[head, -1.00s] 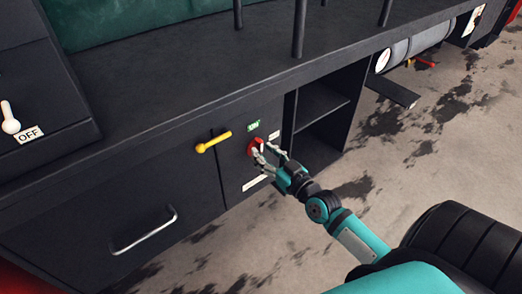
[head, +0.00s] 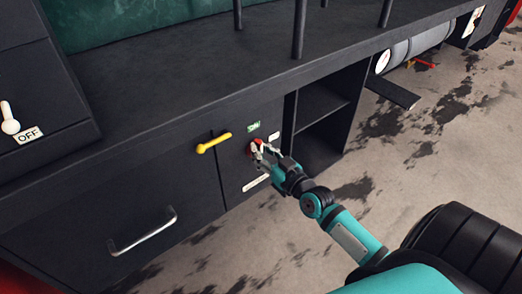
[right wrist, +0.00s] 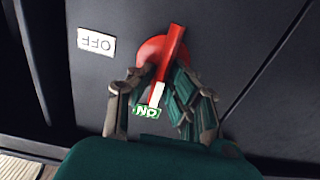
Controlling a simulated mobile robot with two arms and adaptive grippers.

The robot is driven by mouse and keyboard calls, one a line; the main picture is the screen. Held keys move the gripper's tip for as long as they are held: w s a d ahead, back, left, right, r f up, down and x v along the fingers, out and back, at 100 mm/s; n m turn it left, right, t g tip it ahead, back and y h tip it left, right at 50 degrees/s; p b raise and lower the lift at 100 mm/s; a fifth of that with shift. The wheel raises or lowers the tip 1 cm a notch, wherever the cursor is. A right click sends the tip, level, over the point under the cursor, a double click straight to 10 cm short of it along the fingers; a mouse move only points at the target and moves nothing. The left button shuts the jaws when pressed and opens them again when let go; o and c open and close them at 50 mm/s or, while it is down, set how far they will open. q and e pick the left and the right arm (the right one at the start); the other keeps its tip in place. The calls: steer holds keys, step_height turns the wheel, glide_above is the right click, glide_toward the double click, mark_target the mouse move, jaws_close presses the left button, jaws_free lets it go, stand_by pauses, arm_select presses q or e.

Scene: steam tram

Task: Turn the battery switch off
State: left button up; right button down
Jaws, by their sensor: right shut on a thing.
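The battery switch is a red rotary knob with a bar handle; it shows small in the head view (head: 256,145) and large in the right wrist view (right wrist: 174,45). The handle's white-tipped end points at the green ON label (right wrist: 146,111). The white OFF label (right wrist: 96,42) lies off to one side of the knob. My right gripper (head: 264,150) is at the knob, shut on the handle, with one finger on each side near its white-tipped end (right wrist: 158,88). The fingers hide part of the knob's edge. My left gripper is not in view.
A yellow lever (head: 214,143) sticks out just left of the switch. An open shelf (head: 325,110) lies to the right. A drawer handle (head: 143,231) is at lower left. Above runs a black ledge (head: 170,110). The floor in front is clear.

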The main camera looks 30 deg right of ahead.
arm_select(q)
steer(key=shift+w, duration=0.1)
arm_select(e)
steer(key=m, duration=0.1)
steer(key=m+p, duration=0.1)
steer(key=m, duration=0.1)
steer(key=m+p, duration=0.1)
steer(key=m, duration=0.1)
steer(key=shift+d, duration=0.3)
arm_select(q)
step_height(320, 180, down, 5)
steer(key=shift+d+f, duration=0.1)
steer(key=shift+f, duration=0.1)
arm_select(e)
steer(key=m, duration=0.8)
steer(key=f+m, duration=0.1)
steer(key=m, duration=0.4)
steer(key=shift+w+d, duration=0.1)
steer(key=shift+d, duration=0.3)
